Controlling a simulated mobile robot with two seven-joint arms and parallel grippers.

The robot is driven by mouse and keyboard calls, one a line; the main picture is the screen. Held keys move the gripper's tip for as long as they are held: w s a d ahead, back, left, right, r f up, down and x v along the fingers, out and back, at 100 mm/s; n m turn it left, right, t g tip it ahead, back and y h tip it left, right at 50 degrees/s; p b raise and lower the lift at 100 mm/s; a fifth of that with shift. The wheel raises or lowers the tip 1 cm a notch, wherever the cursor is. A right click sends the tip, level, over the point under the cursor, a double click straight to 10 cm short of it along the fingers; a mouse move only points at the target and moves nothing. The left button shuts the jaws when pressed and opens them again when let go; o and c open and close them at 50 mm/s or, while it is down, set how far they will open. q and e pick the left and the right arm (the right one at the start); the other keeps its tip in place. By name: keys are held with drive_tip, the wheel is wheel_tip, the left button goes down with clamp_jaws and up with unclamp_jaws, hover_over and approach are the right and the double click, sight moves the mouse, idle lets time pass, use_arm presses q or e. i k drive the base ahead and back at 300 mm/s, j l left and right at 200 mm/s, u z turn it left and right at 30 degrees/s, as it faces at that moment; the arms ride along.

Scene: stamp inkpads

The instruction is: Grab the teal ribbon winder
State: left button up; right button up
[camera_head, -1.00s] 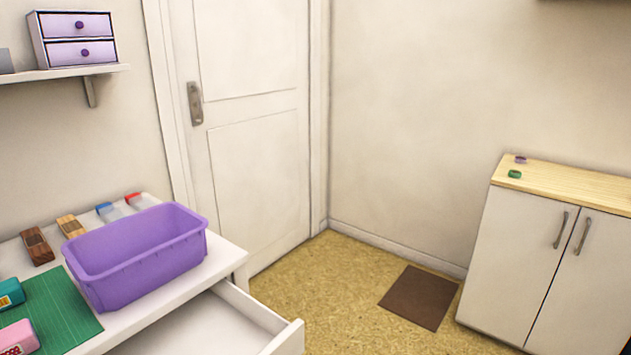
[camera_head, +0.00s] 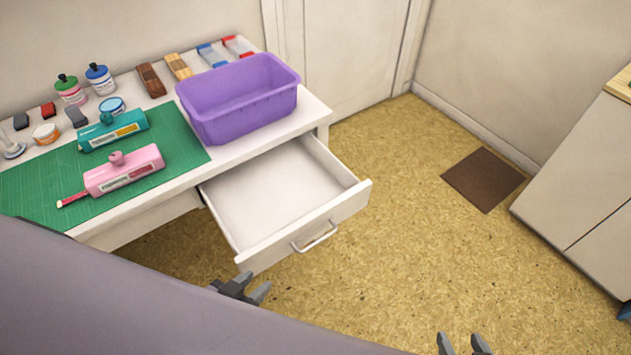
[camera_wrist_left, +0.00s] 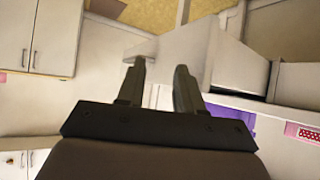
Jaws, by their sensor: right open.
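The teal ribbon winder (camera_head: 113,131) lies on the green cutting mat (camera_head: 30,190) on the white desk in the head view. A similar pink winder (camera_head: 125,171) lies just in front of it. My left gripper (camera_head: 250,287) is below the open drawer's front in the head view, well apart from the teal winder. In the left wrist view (camera_wrist_left: 160,64) its fingers are spread with nothing between them. My right gripper (camera_head: 462,341) is open and empty at the bottom edge, over the floor.
An open, empty drawer (camera_head: 272,193) juts from the desk near my left gripper. A purple bin (camera_head: 238,100) stands right of the mat. Bottles (camera_head: 100,79), blocks (camera_head: 151,80) and a stamp-like metal piece (camera_head: 12,147) line the back.

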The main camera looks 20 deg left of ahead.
sight(96, 136)
drive_tip(key=u, duration=1.75)
drive_tip(key=i+j+z, duration=0.1)
drive_tip(key=j+z, duration=1.1)
drive_tip(key=i+l, duration=0.05)
drive_tip(key=l, duration=0.05)
